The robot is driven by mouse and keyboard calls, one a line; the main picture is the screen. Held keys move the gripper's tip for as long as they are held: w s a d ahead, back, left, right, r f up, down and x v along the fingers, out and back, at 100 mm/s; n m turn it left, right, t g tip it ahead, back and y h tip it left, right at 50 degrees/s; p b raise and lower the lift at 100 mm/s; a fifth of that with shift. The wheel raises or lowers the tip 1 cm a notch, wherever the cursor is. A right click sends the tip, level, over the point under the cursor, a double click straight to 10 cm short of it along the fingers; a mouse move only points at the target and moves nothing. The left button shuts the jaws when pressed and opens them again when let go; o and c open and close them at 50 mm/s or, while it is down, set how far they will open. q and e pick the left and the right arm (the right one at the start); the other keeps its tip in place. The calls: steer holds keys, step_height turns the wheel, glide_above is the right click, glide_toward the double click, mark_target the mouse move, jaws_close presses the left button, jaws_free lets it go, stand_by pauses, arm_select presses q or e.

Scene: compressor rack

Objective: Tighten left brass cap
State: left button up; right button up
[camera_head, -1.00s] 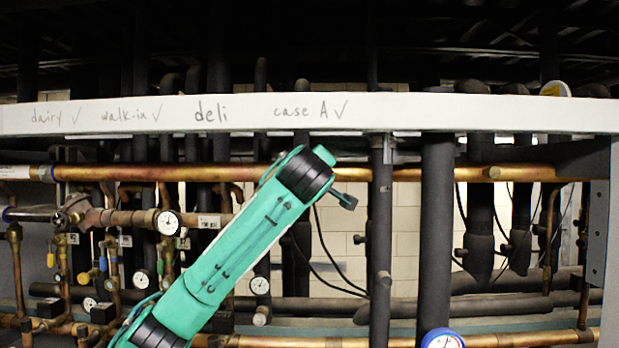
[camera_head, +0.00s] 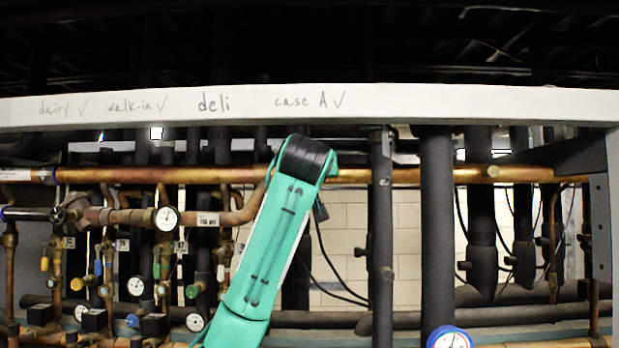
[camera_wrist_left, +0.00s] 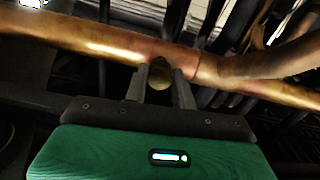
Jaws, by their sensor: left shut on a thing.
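In the left wrist view a small round brass cap (camera_wrist_left: 160,71) sits at the underside of a copper pipe (camera_wrist_left: 105,44). The two dark fingers of my left gripper (camera_wrist_left: 161,80) stand on either side of it and are shut on it. In the head view my green left arm rises from the bottom centre to the copper pipe (camera_head: 120,176) under the white beam. Its gripper and the cap are hidden there. My right gripper is in neither view.
The white beam (camera_head: 450,108) with handwritten labels spans the rack above. Gauges (camera_head: 166,218) and valves crowd the left side. Thick black pipes (camera_head: 437,220) stand right of the arm, and a blue-rimmed gauge (camera_head: 448,338) is at the bottom. Thin black cables hang beside the arm.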

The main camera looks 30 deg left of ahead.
arm_select(q)
steer(key=m+p, duration=0.3)
steer(key=m, duration=2.1)
steer(key=shift+r, duration=0.1)
stand_by(0.4)
steer(key=o, duration=1)
